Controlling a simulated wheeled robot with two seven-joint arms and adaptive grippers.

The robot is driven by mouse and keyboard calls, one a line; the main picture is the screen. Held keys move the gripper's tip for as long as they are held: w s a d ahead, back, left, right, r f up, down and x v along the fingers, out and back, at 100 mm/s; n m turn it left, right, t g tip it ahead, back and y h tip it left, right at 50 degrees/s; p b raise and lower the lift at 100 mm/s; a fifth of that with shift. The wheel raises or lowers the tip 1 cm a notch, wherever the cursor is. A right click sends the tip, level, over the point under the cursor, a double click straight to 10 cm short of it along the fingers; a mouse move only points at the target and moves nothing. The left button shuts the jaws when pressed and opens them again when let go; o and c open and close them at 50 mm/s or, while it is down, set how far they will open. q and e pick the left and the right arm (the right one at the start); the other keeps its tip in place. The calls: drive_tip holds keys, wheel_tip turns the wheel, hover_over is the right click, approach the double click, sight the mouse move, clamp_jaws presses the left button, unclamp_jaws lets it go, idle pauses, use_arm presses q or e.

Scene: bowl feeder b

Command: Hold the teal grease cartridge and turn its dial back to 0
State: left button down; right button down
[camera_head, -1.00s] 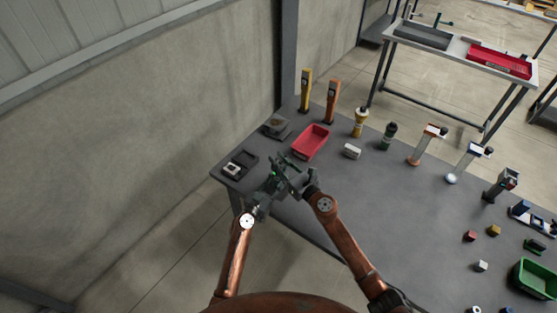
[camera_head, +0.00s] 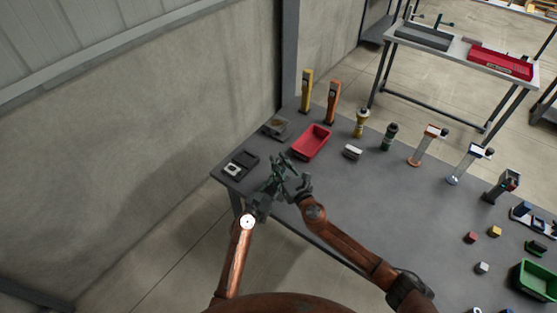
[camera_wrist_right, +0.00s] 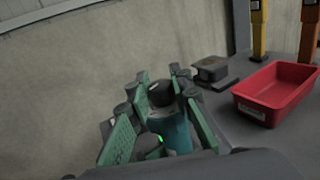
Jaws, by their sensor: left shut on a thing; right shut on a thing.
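The teal grease cartridge (camera_wrist_right: 177,131) shows in the right wrist view, upright or nearly so, with a dark round dial (camera_wrist_right: 160,93) on top and a small green light low on its side. My left gripper (camera_head: 274,186) is shut on the cartridge near the table's left front edge. It also shows in the right wrist view, its green pads beside the cartridge. My right gripper (camera_head: 286,170) is shut at the top of the cartridge, with its fingers around the dial. In the head view the grippers hide most of the cartridge. The dial's reading is too small to tell.
A red bin (camera_head: 311,142) stands just behind the grippers. A dark tray with a white item (camera_head: 233,169) lies to the left, and a grey device (camera_head: 276,127) stands behind. Yellow and orange posts (camera_head: 333,101) stand at the back. The table's front middle (camera_head: 380,210) is clear.

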use_arm(q)
drive_tip(key=shift+s+f, duration=0.1)
drive_tip(key=shift+f, duration=0.1)
use_arm(e)
drive_tip(key=m+h, duration=0.1)
drive_tip(key=m+t+h, duration=0.1)
drive_tip(key=h, duration=0.1)
drive_tip(key=m+h, duration=0.1)
drive_tip(key=shift+a+r+t+h, duration=0.2)
drive_tip(key=shift+a+t+h, duration=0.05)
drive_tip(key=shift+t+h, duration=0.05)
drive_tip(key=shift+d+m+h, duration=0.15)
drive_tip(key=shift+m+h, duration=1.55)
drive_tip(key=shift+h, duration=0.7)
drive_tip(key=shift+f+h, duration=0.1)
drive_tip(key=shift+h, duration=0.2)
drive_tip(key=c, duration=1.7)
unclamp_jaws()
drive_tip(key=shift+d+f, duration=0.1)
drive_tip(key=shift+s, duration=0.1)
use_arm(q)
drive_tip(key=shift+r, duration=0.1)
use_arm(e)
drive_tip(key=s, duration=0.4)
drive_tip(key=s+a, duration=0.1)
drive_tip(key=s, duration=0.6)
drive_tip(key=shift+s+a, duration=0.25)
drive_tip(key=shift+s, duration=0.15)
